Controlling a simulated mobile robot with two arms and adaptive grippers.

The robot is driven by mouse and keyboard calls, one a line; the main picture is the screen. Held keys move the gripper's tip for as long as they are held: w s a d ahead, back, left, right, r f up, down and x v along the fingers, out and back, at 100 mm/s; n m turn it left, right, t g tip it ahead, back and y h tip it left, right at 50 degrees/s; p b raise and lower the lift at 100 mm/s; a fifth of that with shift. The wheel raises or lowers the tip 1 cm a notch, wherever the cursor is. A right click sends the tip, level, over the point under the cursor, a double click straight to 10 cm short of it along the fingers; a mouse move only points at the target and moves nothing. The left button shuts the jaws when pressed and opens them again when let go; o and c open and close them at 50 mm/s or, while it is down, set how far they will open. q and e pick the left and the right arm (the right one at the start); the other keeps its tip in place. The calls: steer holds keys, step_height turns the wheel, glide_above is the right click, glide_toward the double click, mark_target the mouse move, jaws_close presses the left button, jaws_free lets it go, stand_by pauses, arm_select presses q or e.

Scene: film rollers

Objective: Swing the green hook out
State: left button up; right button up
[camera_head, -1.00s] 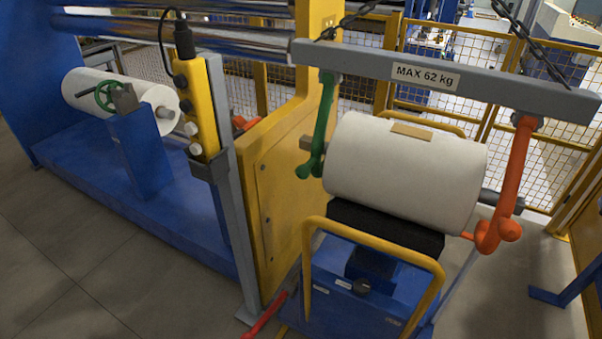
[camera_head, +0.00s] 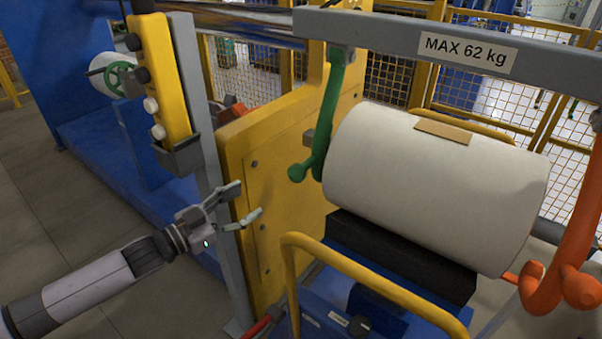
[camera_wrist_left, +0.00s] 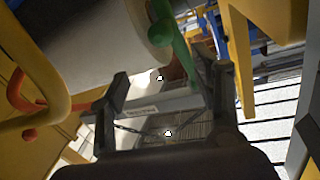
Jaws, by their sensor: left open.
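The green hook (camera_head: 331,110) hangs from the left end of the grey lifting beam (camera_head: 385,38). Its lower end, with a round knob, is at the left end of the white film roll (camera_head: 430,190), beside the roll's core stub. My left gripper (camera_head: 250,200) is open and empty, to the left of the hook's lower end and a little below it, apart from it. In the left wrist view the green hook (camera_wrist_left: 178,48) shows between and beyond the two open fingers (camera_wrist_left: 170,80). My right gripper is not in view.
An orange hook (camera_head: 573,240) hangs at the beam's right end. The roll sits above a black-topped blue cart with a yellow handle (camera_head: 375,280). A yellow machine panel (camera_head: 280,170) stands behind my left gripper. A yellow control box (camera_head: 158,75) on a grey post is at left.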

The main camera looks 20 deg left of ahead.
mark_target(290, 177)
arm_select(q)
steer(key=p+x, duration=0.1)
steer(key=x, duration=1.6)
steer(key=shift+p, duration=0.4)
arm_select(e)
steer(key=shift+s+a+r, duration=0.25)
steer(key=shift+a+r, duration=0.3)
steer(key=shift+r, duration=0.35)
arm_select(q)
steer(key=shift+c, duration=0.5)
jaws_close()
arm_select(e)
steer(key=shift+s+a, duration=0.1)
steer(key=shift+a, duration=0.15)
